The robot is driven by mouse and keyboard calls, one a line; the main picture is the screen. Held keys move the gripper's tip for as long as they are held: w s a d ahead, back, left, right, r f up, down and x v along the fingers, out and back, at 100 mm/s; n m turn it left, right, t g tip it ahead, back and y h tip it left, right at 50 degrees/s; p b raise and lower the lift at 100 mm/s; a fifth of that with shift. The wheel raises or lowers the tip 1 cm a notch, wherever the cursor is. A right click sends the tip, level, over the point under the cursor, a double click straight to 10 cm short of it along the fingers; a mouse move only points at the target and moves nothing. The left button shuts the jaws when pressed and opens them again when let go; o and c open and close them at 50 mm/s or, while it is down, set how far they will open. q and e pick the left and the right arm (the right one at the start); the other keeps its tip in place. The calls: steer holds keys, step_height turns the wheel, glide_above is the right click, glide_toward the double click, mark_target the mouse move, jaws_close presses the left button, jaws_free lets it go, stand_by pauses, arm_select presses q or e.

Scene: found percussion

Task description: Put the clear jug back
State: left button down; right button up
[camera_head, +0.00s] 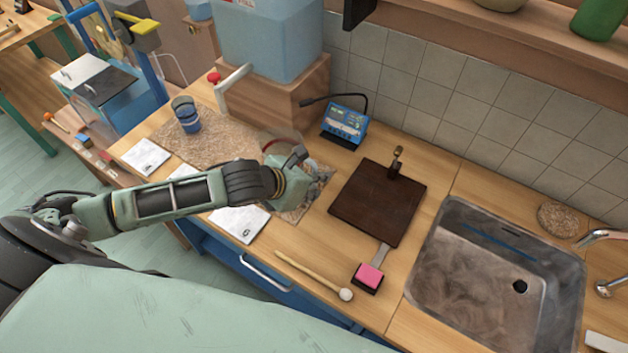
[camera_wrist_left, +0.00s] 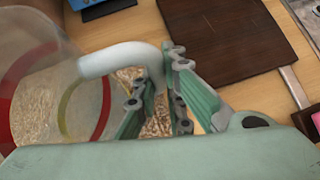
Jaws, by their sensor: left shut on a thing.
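The clear jug (camera_wrist_left: 35,75) fills the left of the left wrist view. It is see-through, with a red band, a yellow band and a whitish handle (camera_wrist_left: 125,57). My left gripper (camera_wrist_left: 157,100) is shut on the handle, with its green fingers either side of it. In the head view the jug (camera_head: 277,140) shows only as a faint clear shape behind my left gripper (camera_head: 296,178), above or on a speckled mat (camera_head: 318,192). I cannot tell whether its base touches the mat. My right gripper is not in view.
A blue water tank (camera_head: 270,40) on a wooden block stands behind. Stacked blue cups (camera_head: 186,115) stand on a cork mat (camera_head: 225,140). A blue meter (camera_head: 345,122), dark board (camera_head: 378,203), mallet (camera_head: 315,275), pink pad (camera_head: 369,276) and sink (camera_head: 490,285) lie to the right.

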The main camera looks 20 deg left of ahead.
arm_select(q)
steer(key=c, duration=1.8)
jaws_free()
steer(key=shift+c, duration=0.2)
steer(key=b+v, duration=0.1)
steer(key=v, duration=1.1)
steer(key=shift+b, duration=0.35)
